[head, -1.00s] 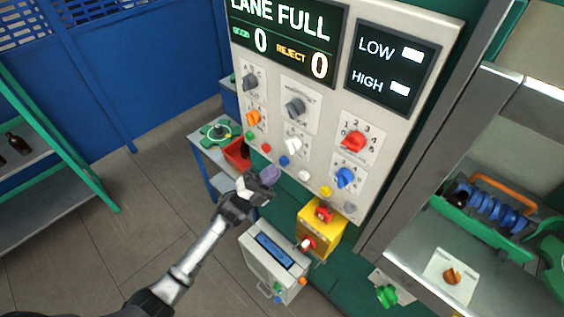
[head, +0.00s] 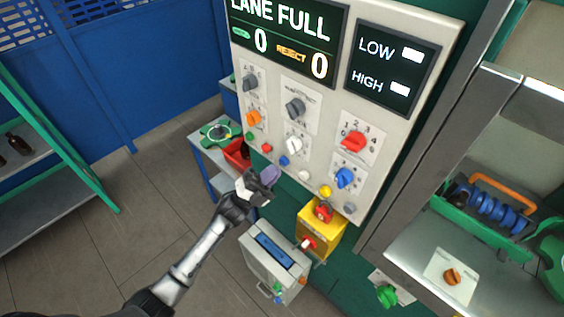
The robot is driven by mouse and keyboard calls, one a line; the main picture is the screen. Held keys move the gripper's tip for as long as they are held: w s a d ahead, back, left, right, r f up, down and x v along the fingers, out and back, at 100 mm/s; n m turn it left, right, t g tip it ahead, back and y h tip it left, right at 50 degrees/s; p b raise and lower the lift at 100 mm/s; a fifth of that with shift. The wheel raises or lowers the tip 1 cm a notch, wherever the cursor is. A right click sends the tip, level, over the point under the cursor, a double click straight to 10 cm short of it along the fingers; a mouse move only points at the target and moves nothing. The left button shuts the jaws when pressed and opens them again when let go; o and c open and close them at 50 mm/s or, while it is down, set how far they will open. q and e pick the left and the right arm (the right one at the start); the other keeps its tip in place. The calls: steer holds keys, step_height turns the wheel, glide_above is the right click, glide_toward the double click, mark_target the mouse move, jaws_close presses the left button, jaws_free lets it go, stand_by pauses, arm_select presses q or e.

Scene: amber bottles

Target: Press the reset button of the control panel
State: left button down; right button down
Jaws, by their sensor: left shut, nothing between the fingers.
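The control panel (head: 330,110) is a pale upright board in the middle of the head view, with rotary knobs and a bottom row of small coloured buttons. In that row I see a green button (head: 250,135), a red button (head: 267,149), a blue button (head: 284,160), a white button (head: 305,175), a yellow button (head: 325,191) and a grey button (head: 350,208). Their labels are too small to read, so I cannot tell which is reset. My left gripper (head: 268,182) is shut and empty, just below the button row, apparently apart from it. My right gripper is not seen.
A yellow box (head: 329,225) with red buttons hangs under the panel. A grey box (head: 258,266) with a blue screen stands below my gripper. A red bin (head: 236,155) is behind it. A metal cabinet (head: 480,110) flanks the right; open floor lies left.

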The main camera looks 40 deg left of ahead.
arm_select(q)
steer(key=shift+w, duration=0.2)
stand_by(0.6)
steer(key=shift+w+d, duration=0.1)
steer(key=shift+w, duration=0.15)
steer(key=shift+w+b, duration=0.4)
steer(key=shift+b, duration=0.15)
stand_by(0.6)
stand_by(0.5)
steer(key=shift+s+p, duration=0.35)
steer(key=shift+s, duration=0.5)
steer(key=shift+s+a+p, duration=0.2)
steer(key=shift+s+p, duration=0.2)
steer(key=shift+s, duration=0.85)
steer(key=shift+s+a+p, duration=0.2)
steer(key=shift+s+p, duration=0.15)
steer(key=shift+s, duration=0.9)
